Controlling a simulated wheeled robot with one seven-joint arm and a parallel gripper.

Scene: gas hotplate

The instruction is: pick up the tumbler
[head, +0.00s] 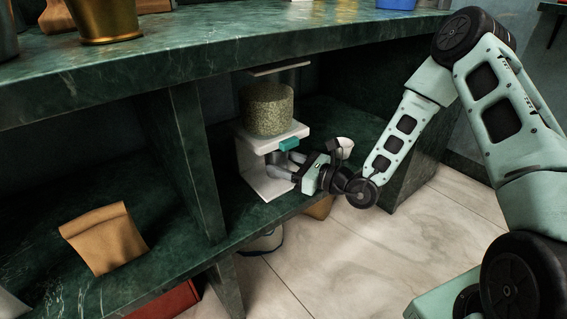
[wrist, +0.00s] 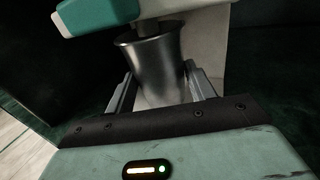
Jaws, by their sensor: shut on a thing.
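The tumbler (wrist: 153,66) is a grey metal cup with a flared rim, upright between the two fingers of my gripper (wrist: 163,92) in the wrist view. My gripper is shut on it, one finger on each side. Its lower part is hidden behind the gripper body. In the head view my gripper (head: 284,170) reaches from the right into the open front of a white dispenser (head: 250,158). The tumbler (head: 277,160) shows there only as a small grey patch, beneath the dispenser's teal lever (head: 290,144).
A jar of grain (head: 267,110) tops the dispenser. The dark green counter (head: 200,68) overhangs the shelf, and a divider (head: 196,150) stands left. A brown paper bag (head: 104,238) lies in the left bay.

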